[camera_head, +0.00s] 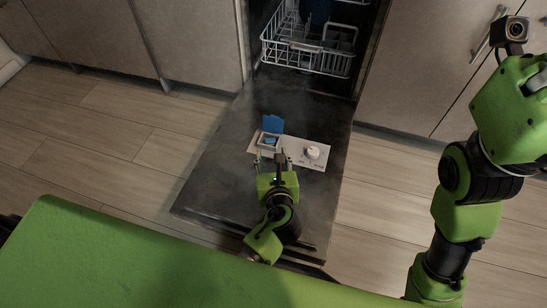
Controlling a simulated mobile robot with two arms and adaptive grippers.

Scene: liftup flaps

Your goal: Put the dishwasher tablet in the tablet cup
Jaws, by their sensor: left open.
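The tablet cup (267,147) is a small compartment at the left end of a light panel on the dishwasher's lowered door. Its blue lid (273,124) stands raised behind it. A small blue patch (270,140) shows in the cup; it looks like the tablet, but it is too small to be sure. My left gripper (272,161) is open just on the near side of the cup, its fingers reaching over the panel's front edge. I cannot tell whether they touch anything. My right arm stands raised at the right; its gripper is out of the picture.
The dishwasher door (215,180) lies lowered over the wooden floor. A round white cap (312,152) sits on the panel, right of the cup. A white wire rack (305,56) stands inside the dishwasher behind. Closed cabinets (200,45) flank it.

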